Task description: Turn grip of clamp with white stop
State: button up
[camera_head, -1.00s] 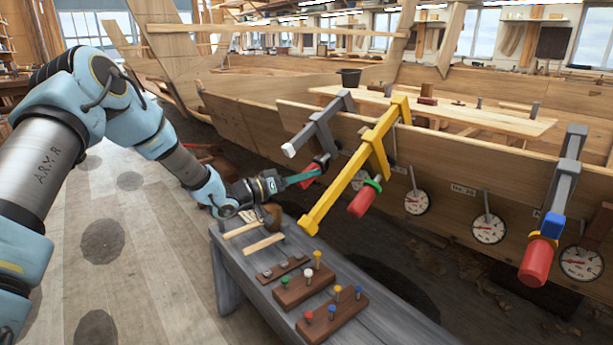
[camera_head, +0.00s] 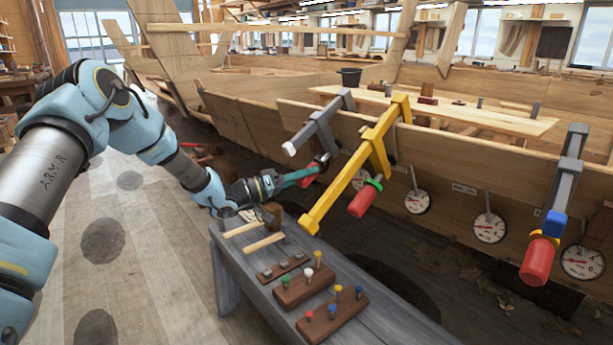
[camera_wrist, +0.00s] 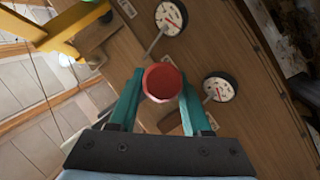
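The clamp with the white stop (camera_head: 289,149) is the grey one (camera_head: 322,126) at the left of the row, hooked over the hull's plank edge. Its red grip (camera_head: 320,168) hangs below the bar, partly hidden by my gripper. My gripper (camera_head: 312,174) reaches in from the left with its teal fingers at this grip. In the wrist view the round end of the red grip (camera_wrist: 162,82) fills the gap between the two fingers (camera_wrist: 163,95), one on each side. The fingers appear closed on it.
A yellow clamp (camera_head: 352,165) with a red grip and green ring stands close to the right. Another grey clamp (camera_head: 565,185) with a blue part is far right. Dials (camera_head: 417,202) hang along the plank.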

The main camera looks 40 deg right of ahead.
jog(key=o, duration=0.5)
jog(key=shift+s+r, duration=0.15)
jog(key=shift+c, duration=0.2)
jog(key=shift+a, duration=0.25)
jog(key=b+v, duration=0.1)
jog(key=v, duration=0.9)
jog(key=shift+b, duration=0.35)
jog(key=shift+a, duration=0.1)
